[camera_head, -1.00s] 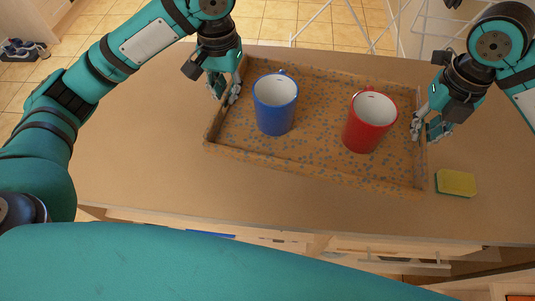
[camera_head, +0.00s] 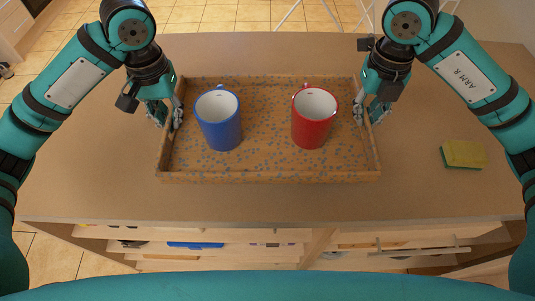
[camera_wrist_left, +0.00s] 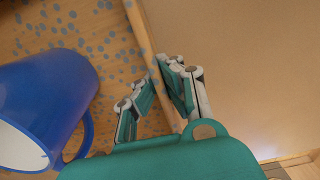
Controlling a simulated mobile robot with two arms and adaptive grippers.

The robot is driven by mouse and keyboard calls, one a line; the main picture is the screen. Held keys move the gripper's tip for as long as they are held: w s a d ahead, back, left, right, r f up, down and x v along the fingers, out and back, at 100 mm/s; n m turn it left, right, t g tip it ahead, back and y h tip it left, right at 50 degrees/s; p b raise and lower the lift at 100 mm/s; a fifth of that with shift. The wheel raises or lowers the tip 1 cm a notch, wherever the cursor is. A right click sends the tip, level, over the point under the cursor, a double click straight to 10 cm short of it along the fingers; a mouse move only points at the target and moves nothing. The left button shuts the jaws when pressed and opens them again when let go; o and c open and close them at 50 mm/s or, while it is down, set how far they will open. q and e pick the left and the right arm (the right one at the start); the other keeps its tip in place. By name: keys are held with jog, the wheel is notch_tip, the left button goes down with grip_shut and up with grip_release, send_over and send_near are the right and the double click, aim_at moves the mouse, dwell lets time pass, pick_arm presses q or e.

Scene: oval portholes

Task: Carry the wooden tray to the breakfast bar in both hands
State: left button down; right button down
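The wooden tray (camera_head: 270,177), brown with grey-blue specks and a low rim, is over the counter. I cannot tell whether it touches the surface. A blue mug (camera_head: 219,121) stands upright in its left half and a red mug (camera_head: 314,119) in its right half. My left gripper (camera_head: 168,114) is shut on the left wall; in the left wrist view its fingers (camera_wrist_left: 160,98) straddle the rim, beside the blue mug (camera_wrist_left: 50,105). My right gripper (camera_head: 371,112) is at the right wall and appears shut on it; its fingertips are partly hidden.
A yellow and green sponge (camera_head: 463,154) lies on the brown counter (camera_head: 420,200), right of the tray and apart from it. The counter is bare left of the tray and in front. Drawers (camera_head: 290,245) are below the front edge. White thin-legged racks stand behind on the tiled floor.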

aim_at(360, 129)
pick_arm(q)
jog(key=shift+f, duration=0.55)
pick_arm(e)
jog(key=shift+w+f, duration=0.1)
jog(key=shift+f, duration=0.45)
pick_arm(q)
jog(key=shift+f+b, duration=0.1)
jog(key=shift+b, duration=0.2)
pick_arm(e)
jog(key=shift+f, duration=0.1)
